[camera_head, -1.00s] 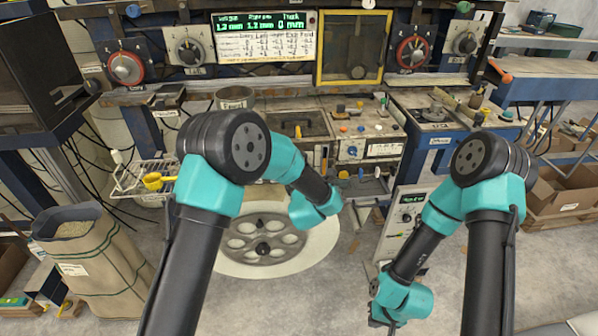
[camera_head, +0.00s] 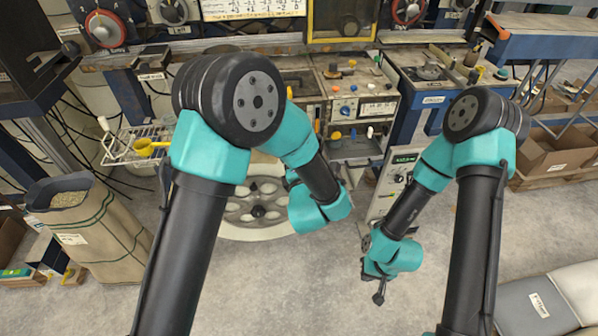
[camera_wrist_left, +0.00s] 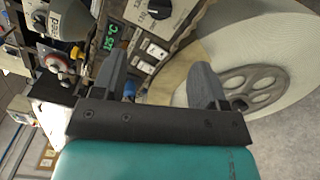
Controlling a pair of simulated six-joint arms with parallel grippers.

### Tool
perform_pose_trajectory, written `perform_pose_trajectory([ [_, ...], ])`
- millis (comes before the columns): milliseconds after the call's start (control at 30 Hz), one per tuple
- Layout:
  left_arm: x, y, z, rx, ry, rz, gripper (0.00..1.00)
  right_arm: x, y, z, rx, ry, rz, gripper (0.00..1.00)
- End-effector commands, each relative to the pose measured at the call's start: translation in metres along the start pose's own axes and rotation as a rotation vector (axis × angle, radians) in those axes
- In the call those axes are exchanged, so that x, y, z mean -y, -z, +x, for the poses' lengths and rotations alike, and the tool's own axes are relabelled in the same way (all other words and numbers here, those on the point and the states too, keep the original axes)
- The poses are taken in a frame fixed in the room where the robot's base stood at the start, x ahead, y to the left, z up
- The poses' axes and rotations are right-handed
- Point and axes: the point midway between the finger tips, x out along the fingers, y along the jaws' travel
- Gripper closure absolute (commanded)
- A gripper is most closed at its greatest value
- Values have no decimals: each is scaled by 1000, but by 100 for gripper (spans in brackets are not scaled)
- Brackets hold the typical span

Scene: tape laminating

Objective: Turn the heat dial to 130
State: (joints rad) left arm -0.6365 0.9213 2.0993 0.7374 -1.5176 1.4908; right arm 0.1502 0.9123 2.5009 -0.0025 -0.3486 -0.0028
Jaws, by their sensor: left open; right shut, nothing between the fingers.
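A control box (camera_head: 385,192) with a green display (camera_head: 404,159) and a small dark dial (camera_head: 398,179) stands right of the middle in the head view. In the left wrist view, a black dial (camera_wrist_left: 159,8) on a pale panel sits at the top, near a green °C display (camera_wrist_left: 112,36); its setting is too small to read. I take this as the heat dial. My left gripper (camera_wrist_left: 160,82) is open, with nothing held; its fingers are apart from the dial. My right gripper (camera_head: 379,293) is shut and empty, pointing down below the control box.
A large pale roll with a spoked hub (camera_head: 257,211) is behind my left arm. A workbench with coloured knobs (camera_head: 345,88) runs along the back. A wire basket (camera_head: 128,150) and a sack (camera_head: 90,225) stand at left. Grey floor is open at front centre.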

Motion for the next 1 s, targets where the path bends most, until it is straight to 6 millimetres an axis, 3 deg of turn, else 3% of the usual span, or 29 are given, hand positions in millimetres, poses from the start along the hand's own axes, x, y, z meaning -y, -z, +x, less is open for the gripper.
perform_pose_trajectory([
  [100,0,-1,-21,3,1,2,33,0,0,0,0,0,0,100],
  [300,0,0,-39,1,0,1,33,0,0,0,0,0,0,100],
  [833,0,1,-41,0,1,2,33,0,0,0,0,0,0,100],
  [1000,9,16,-34,-4,53,66,33,0,0,0,0,0,0,100],
])
